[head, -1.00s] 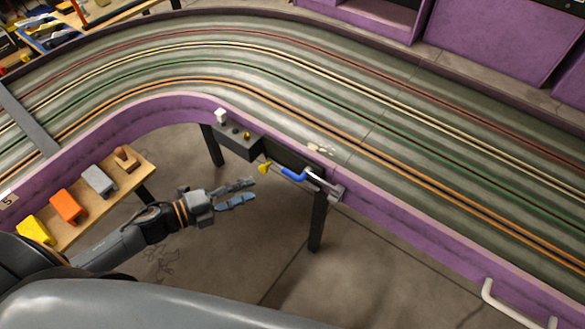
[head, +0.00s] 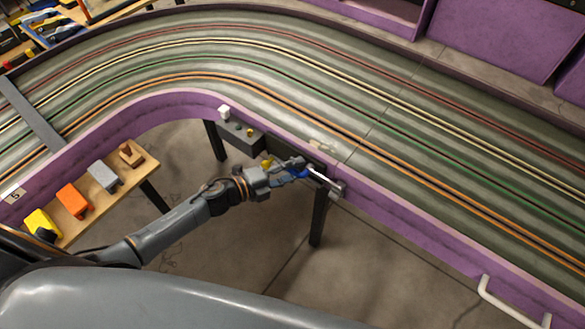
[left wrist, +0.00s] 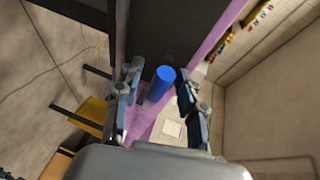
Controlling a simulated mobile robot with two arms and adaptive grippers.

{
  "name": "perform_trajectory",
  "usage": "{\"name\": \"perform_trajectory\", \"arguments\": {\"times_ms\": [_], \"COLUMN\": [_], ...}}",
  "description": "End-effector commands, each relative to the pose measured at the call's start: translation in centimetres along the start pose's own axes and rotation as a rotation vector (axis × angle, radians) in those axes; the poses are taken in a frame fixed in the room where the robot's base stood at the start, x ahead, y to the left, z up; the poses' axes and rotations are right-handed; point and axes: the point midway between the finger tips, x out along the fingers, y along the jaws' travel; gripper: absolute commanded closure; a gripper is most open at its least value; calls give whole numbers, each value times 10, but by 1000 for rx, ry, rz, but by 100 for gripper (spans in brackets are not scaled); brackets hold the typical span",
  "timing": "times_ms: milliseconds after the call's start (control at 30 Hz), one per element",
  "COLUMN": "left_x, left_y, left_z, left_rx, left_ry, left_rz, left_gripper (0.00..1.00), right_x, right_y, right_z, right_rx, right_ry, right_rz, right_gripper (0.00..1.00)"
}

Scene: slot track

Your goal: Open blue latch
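The blue latch handle (head: 299,174) is on the purple track wall, next to a metal rod (head: 322,178). In the left wrist view the blue handle (left wrist: 161,84) appears as a blue cylinder. My left gripper (head: 297,168) is at the handle, its fingers partly covering it in the head view. In the wrist view the fingers of this gripper (left wrist: 160,100) stand apart on either side of the blue cylinder, with visible gaps. Whether either finger touches it I cannot tell. My right gripper is not in view.
A dark box with small knobs (head: 240,134) is on the wall just left of the latch. A dark table leg (head: 318,220) stands below it. A wooden shelf (head: 104,203) with colored blocks is at left. A white handle (head: 497,303) is at lower right.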

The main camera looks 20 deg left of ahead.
Motion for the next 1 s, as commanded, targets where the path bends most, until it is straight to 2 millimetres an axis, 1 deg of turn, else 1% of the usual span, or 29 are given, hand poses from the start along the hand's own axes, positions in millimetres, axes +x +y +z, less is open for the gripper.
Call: {"name": "perform_trajectory", "arguments": {"times_ms": [167, 200, 267, 300, 367, 400, 767, 1000], "left_x": [0, 0, 0, 0, 0, 0, 0, 1], "left_y": [0, 0, 0, 0, 0, 0, 1, 7], "left_z": [0, 0, 0, 0, 0, 0, 0, 0], "left_rx": [0, 0, 0, 0, 0, 0, -9, -86], "left_ry": [0, 0, 0, 0, 0, 0, 2, 19], "left_rz": [0, 0, 0, 0, 0, 0, -4, -36], "left_gripper": [61, 65, 77, 85, 97, 100, 100, 100], "right_x": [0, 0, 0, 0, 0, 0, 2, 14], "right_y": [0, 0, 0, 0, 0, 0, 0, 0], "right_z": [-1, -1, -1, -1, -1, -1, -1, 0], "right_rx": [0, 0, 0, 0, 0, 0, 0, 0], "right_ry": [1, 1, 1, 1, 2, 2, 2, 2], "right_rz": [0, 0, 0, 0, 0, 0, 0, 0], "right_gripper": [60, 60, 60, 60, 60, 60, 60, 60]}}
